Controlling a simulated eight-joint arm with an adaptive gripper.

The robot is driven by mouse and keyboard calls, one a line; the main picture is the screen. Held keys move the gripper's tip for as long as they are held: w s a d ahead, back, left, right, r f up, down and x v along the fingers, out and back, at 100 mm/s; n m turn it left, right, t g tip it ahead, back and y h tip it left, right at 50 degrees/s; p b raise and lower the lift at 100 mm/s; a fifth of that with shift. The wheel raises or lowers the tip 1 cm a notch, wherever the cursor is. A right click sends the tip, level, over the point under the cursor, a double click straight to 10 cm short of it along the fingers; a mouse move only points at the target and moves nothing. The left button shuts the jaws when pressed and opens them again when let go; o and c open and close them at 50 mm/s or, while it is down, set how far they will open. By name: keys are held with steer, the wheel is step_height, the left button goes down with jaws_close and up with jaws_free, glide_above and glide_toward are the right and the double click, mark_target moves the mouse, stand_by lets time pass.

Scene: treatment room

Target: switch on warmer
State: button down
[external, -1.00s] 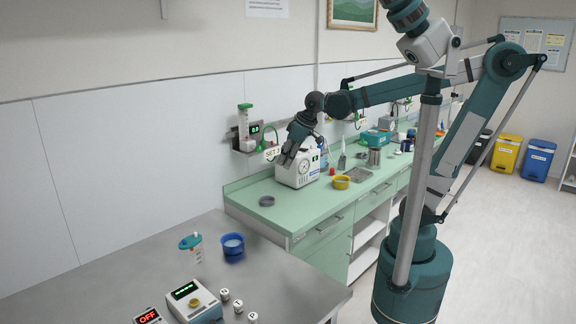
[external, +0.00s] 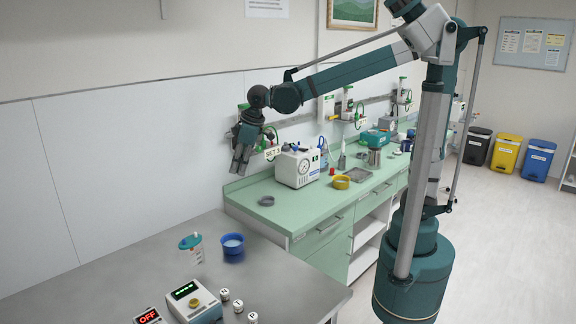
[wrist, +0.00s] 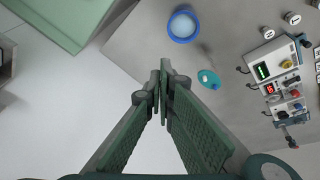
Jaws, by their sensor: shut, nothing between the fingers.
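A unit with a red OFF display (external: 148,317) sits at the front edge of the grey metal table in the external view, partly cut off by the frame. In the wrist view a unit with a red display (wrist: 271,89) and coloured knobs is at the right; no label naming the warmer is readable. My gripper (external: 238,168) hangs pointing down above the gap near the wall, between the grey table and the green counter, well away from the unit. Its fingers are shut and empty, and they also show in the wrist view (wrist: 160,78).
A device with a green display (external: 186,291) stands beside the red-display unit, with several small white weights (external: 238,305) at its right. The green counter (external: 290,218) holds a white machine (external: 297,168).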

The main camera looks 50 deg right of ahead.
steer(key=s+a+f+n+g+p, duration=0.1)
steer(key=s+a+f+n+p, duration=0.15)
steer(key=a, duration=1.15)
steer(key=s+a+f+n+p, duration=0.1)
steer(key=s+a+n, duration=0.15)
steer(key=a, duration=1.05)
steer(key=s+a+f+n+p, duration=0.1)
steer(key=s+a+f+n, duration=0.1)
steer(key=s+a+f, duration=0.3)
steer(key=s+a+f+n+h+p, duration=0.1)
steer(key=s+a+f, duration=0.3)
steer(key=s+a, duration=0.8)
steer(key=a+p, duration=0.1)
steer(key=a, duration=0.5)
steer(key=shift+s+f+n+g+h, duration=0.3)
steer(key=shift+s+f+n+g, duration=0.1)
steer(key=f, duration=0.4)
steer(key=w+f, duration=0.1)
steer(key=f, duration=0.4)
steer(key=w+f, duration=0.1)
steer(key=f, duration=0.3)
steer(key=shift+f, duration=0.4)
